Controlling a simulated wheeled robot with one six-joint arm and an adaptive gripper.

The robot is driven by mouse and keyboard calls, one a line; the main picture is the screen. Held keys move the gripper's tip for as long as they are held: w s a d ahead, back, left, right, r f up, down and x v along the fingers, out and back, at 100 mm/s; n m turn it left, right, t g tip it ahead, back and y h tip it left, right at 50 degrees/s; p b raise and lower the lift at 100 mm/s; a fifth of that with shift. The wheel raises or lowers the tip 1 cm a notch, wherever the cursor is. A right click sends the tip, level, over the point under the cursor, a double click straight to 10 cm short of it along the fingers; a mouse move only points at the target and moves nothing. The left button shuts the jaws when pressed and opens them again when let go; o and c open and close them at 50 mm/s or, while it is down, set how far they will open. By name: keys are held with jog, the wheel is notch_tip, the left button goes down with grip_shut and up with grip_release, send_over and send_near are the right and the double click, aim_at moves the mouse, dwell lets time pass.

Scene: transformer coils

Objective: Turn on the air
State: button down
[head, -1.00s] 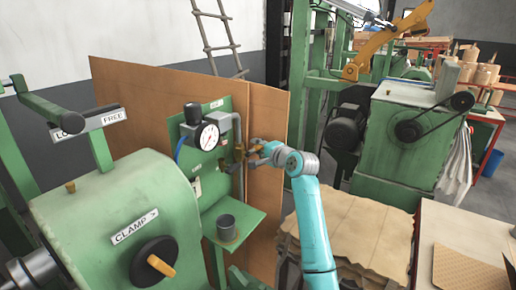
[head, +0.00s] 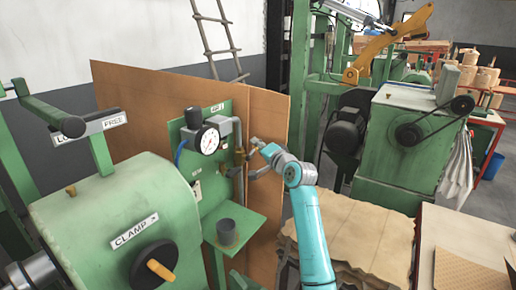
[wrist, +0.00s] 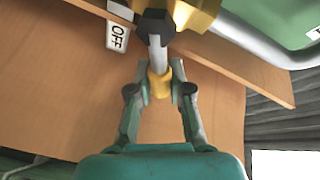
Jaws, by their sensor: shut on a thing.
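The air valve (wrist: 195,10) is a brass-yellow body with a black nut, at the top of the wrist view. A short grey lever with a yellow end (wrist: 159,82) comes down from it. My gripper (wrist: 160,72) is shut on the lever's yellow end, one finger on each side. A white label reading OFF (wrist: 118,37) shows left of the lever. In the head view my gripper (head: 257,147) is at the pipes right of the green air panel (head: 217,178). A round white pressure gauge (head: 207,139) sits on that panel.
A grey pipe (wrist: 255,42) curves close beside the valve. A brown board (head: 140,100) stands behind the panel. A small green shelf with a grey cup (head: 226,231) juts out below. A green machine marked CLAMP (head: 110,215) stands front left.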

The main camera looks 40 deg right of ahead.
jog(key=c, duration=1.1)
grip_release()
jog(key=shift+o, duration=0.2)
jog(key=shift+s, duration=0.1)
jog(key=s+a, duration=0.1)
jog(key=s, duration=1)
jog(key=shift+s, duration=0.4)
